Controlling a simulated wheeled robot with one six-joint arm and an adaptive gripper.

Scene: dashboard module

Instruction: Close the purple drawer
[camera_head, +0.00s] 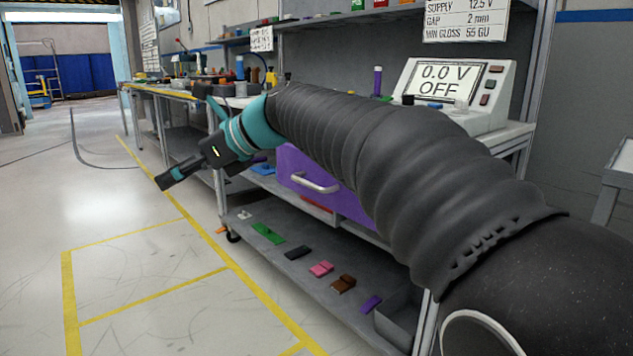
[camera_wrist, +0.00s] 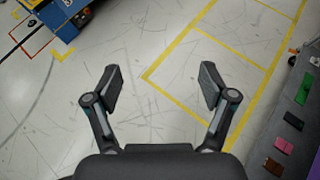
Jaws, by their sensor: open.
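The purple drawer (camera_head: 296,165) is in the workbench at the middle of the head view, with a light grey bar handle (camera_head: 315,183) on its front. It appears to stick out from the bench, but my arm hides much of it, so I cannot tell how far. My gripper (camera_head: 163,182) is out over the floor to the left of the drawer, apart from it and pointing away to the lower left. In the wrist view my gripper (camera_wrist: 160,90) is open and empty, with bare floor between its fingers.
The bench's lower shelf (camera_head: 262,262) holds several small coloured blocks, among them a pink one (camera_head: 321,269). A power supply (camera_head: 455,88) reading "0.0 V OFF" stands on the bench. The floor (camera_head: 130,250) left of the bench is clear, with yellow lines.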

